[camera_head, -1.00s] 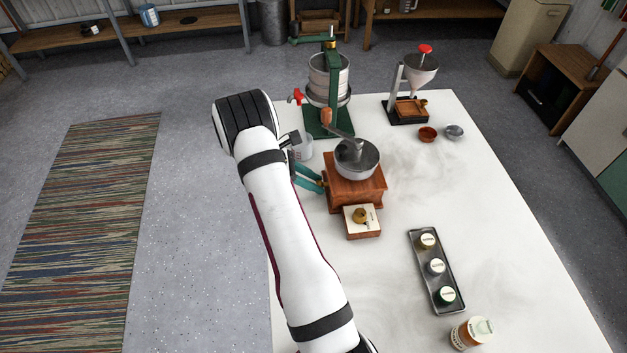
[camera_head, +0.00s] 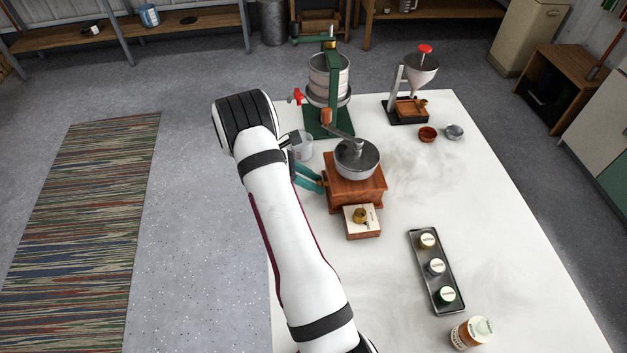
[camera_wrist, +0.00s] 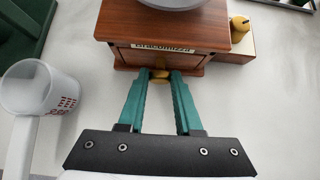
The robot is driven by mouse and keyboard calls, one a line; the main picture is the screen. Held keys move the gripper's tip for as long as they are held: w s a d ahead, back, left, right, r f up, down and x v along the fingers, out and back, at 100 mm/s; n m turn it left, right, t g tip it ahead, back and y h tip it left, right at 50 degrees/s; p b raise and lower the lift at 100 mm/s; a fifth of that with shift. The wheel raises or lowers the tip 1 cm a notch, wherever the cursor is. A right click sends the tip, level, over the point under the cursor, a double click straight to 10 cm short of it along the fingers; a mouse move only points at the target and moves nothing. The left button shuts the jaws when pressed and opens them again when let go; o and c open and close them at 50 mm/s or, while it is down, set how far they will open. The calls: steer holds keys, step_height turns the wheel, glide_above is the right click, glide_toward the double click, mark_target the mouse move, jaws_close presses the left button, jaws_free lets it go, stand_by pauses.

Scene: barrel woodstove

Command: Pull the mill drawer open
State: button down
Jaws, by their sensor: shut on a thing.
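The wooden mill (camera_head: 354,186) stands on the white table, with a grey metal bowl top and a crank. In the wrist view the mill (camera_wrist: 165,22) shows its drawer (camera_wrist: 166,59) under a name plate, and the drawer front looks nearly flush with the body. A small yellow-brown knob (camera_wrist: 160,74) is on the drawer front. My gripper (camera_wrist: 160,78) has its teal fingers shut on that knob. In the head view my gripper (camera_head: 318,182) is at the mill's left side, partly hidden by my arm.
A white measuring cup (camera_wrist: 40,88) stands left of my gripper. A small box with a brass knob (camera_head: 362,221) sits against the mill's near side. A green-based press (camera_head: 329,88) stands behind. A tray of several jars (camera_head: 424,290) lies to the right.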

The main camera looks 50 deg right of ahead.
stand_by(0.3)
steer(key=w+a, duration=0.5)
steer(key=c, duration=0.6)
jaws_free()
steer(key=v, duration=1.5)
steer(key=shift+w+a+r, duration=0.15)
steer(key=shift+r, duration=0.2)
